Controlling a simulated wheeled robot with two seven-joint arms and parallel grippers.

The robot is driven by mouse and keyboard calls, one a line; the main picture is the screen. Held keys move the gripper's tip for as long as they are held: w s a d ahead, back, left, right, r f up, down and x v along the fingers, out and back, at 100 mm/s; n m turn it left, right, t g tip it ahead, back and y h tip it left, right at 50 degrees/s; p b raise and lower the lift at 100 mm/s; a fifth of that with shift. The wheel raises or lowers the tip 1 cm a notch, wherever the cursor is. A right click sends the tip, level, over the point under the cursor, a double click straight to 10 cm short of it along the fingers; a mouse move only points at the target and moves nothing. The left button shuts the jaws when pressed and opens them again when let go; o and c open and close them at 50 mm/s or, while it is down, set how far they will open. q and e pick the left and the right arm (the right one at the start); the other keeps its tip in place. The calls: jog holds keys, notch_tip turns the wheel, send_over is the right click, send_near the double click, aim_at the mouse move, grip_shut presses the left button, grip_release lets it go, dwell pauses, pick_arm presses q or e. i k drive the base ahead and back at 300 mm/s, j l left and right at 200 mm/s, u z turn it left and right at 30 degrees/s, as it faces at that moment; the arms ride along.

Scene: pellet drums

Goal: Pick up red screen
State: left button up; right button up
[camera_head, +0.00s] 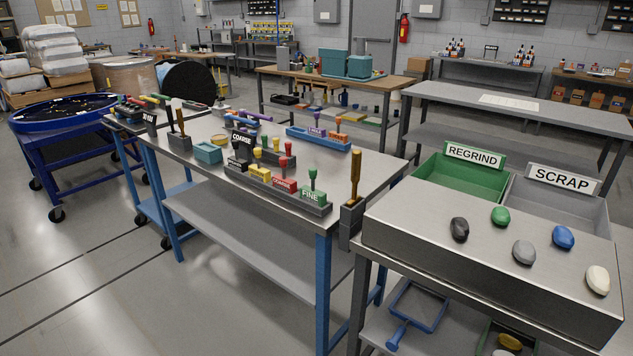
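A red block with an upright red knob (285,185) stands in a grey rack (320,209) at the front of the middle steel table. It may be the red screen, and its label is too small to read surely. A green block labelled FINE (311,196) stands to its right, and a yellow block (260,173) to its left. A dark block (237,163) is at the rack's left end. Neither of my grippers is in view.
The steel table (190,160) also holds a teal box (207,152), a COARSE sign (241,138) and a blue tray (320,138). A brown-handled tool in a dark holder (351,215) stands at its right corner. At right are the green REGRIND bin (462,180) and grey SCRAP bin (570,205).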

aim_at(284, 183)
jog(key=i+j+z, duration=0.3)
jog(key=z, duration=0.15)
jog(key=i+j+z, duration=0.2)
jog(key=j+z, duration=0.25)
jog(key=j, duration=0.15)
